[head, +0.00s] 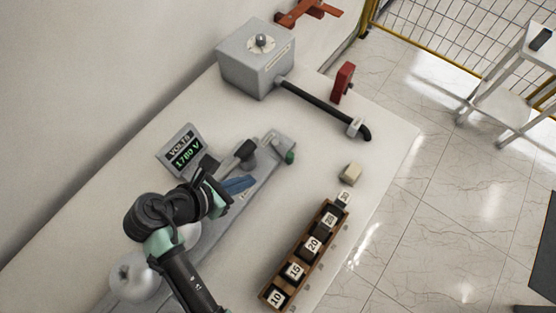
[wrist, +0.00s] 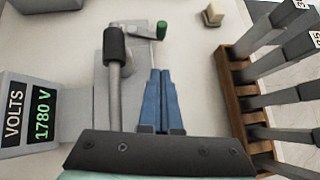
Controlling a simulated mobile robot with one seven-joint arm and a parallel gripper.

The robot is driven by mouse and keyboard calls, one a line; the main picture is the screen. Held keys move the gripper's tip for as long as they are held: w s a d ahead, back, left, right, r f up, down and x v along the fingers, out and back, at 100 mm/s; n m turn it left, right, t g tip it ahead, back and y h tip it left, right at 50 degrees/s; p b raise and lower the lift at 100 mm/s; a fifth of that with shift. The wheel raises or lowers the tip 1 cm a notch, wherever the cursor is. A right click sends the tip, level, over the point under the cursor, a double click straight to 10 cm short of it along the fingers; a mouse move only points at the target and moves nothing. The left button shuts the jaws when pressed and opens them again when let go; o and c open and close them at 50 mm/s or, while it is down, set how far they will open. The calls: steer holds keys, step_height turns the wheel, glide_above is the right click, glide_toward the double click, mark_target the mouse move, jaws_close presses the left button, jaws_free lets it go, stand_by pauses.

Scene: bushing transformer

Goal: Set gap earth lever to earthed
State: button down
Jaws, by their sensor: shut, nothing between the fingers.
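A grey lever with a black grip (wrist: 114,43) rises from a long grey base (wrist: 135,68); the grip also shows in the head view (head: 246,153). A small green knob (wrist: 162,30) sits on a thin arm at the base's far end, and it shows in the head view too (head: 289,156). I cannot tell from any readable label which of them is the gap earth lever. My gripper (wrist: 160,73), with blue fingers, is shut and empty above the base, right of the black grip and nearer than the green knob. It also shows in the head view (head: 249,180).
A meter (head: 180,150) reading 1780 V stands left of the base. A wooden rack (head: 305,255) of numbered black pieces stands right. A beige block (head: 349,173) lies beyond the rack. A grey box (head: 256,60) with a black tube (head: 315,105) and a red piece (head: 343,82) are at the back.

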mark_target(287, 161)
steer(key=x, duration=0.7)
steer(key=shift+d+f, duration=0.1)
steer(key=w+d, duration=0.1)
steer(key=w+d+p, duration=0.1)
steer(key=shift+w+d+f, duration=0.25)
steer(key=shift+w, duration=0.05)
steer(key=shift+w+d, duration=0.4)
